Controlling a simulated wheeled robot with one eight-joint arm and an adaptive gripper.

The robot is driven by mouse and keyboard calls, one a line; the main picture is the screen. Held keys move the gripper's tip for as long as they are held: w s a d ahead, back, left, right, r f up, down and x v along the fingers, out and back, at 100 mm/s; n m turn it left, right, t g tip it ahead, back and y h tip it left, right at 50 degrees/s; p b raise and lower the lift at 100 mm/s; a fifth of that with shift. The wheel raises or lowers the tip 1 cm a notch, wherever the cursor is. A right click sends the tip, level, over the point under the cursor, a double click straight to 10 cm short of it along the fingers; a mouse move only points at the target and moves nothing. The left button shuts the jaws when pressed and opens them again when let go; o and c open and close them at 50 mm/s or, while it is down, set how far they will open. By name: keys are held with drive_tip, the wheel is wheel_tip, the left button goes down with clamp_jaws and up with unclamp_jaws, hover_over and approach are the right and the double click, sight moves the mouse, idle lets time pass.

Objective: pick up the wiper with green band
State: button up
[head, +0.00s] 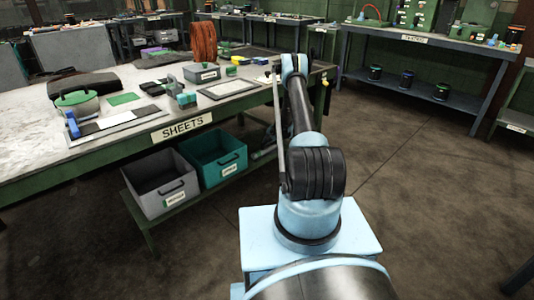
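A black cylinder with a green band (441,92) stands upright on the lower shelf of the bench at the back right. It could be the wiper, but it is too small to tell for sure. A similar black cylinder with a blue band (407,80) stands to its left, and another dark cylinder (375,73) stands further left. My arm rises in the middle of the picture, well short and to the left of this shelf. I cannot make out my gripper's fingers.
A long bench with a SHEETS label (182,127) fills the left, cluttered on top. A grey bin (160,184) and a teal bin (216,158) are on its lower shelf. The right bench (415,38) has more items on top. The floor (420,185) between is clear.

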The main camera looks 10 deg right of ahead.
clamp_jaws()
wheel_tip(320, 180, up, 10)
drive_tip(key=shift+r, duration=0.1)
idle(0.5)
idle(0.4)
